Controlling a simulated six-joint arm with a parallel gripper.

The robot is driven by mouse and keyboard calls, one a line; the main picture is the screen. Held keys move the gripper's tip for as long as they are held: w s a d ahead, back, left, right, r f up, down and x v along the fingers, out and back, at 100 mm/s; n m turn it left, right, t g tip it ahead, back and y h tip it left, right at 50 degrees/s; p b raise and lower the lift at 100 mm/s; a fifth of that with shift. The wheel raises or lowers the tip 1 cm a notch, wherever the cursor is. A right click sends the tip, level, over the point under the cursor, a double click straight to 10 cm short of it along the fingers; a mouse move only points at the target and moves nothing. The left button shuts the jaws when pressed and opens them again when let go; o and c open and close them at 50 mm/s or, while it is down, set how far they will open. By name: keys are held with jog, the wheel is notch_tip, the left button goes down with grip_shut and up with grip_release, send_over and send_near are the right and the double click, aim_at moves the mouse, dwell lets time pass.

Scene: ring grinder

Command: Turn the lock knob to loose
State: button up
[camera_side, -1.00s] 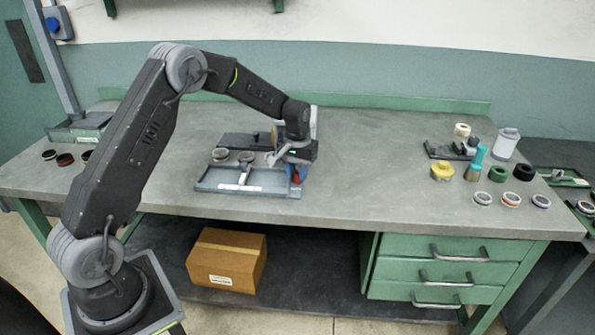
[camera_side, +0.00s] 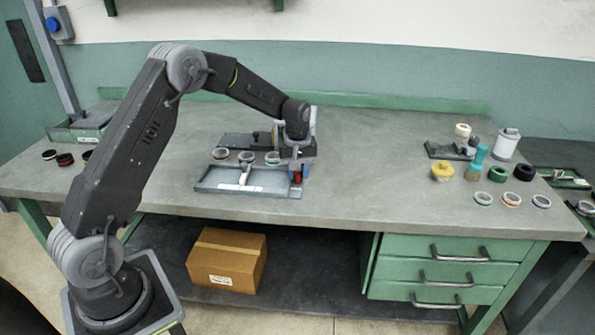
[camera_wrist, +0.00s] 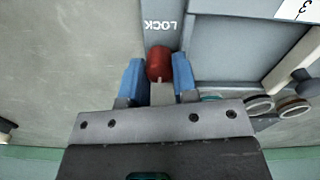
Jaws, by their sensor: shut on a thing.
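The lock knob is a small red cylinder (camera_wrist: 159,65), which also shows in the side view (camera_side: 297,177) at the right front corner of the grinder fixture. A white LOCK label (camera_wrist: 162,25) is on the grey strip beside it, and a pale mark shows on the knob's edge. My gripper (camera_wrist: 159,80) is over the knob, with one blue finger on each side, shut on it. In the side view my gripper (camera_side: 296,170) points down at that corner. Whether the knob stands at loose or tight cannot be read.
The blue-grey tray (camera_side: 215,186) of the fixture lies left of the knob, with several rings along its back edge. A yellow-capped jar (camera_side: 442,172), a brush (camera_side: 476,163) and loose rings stand at the right. The bench between is clear.

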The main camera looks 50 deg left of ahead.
dwell(0.3)
jog(key=o, duration=0.9)
jog(key=shift+o, duration=0.2)
notch_tip(320, 180, up, 14)
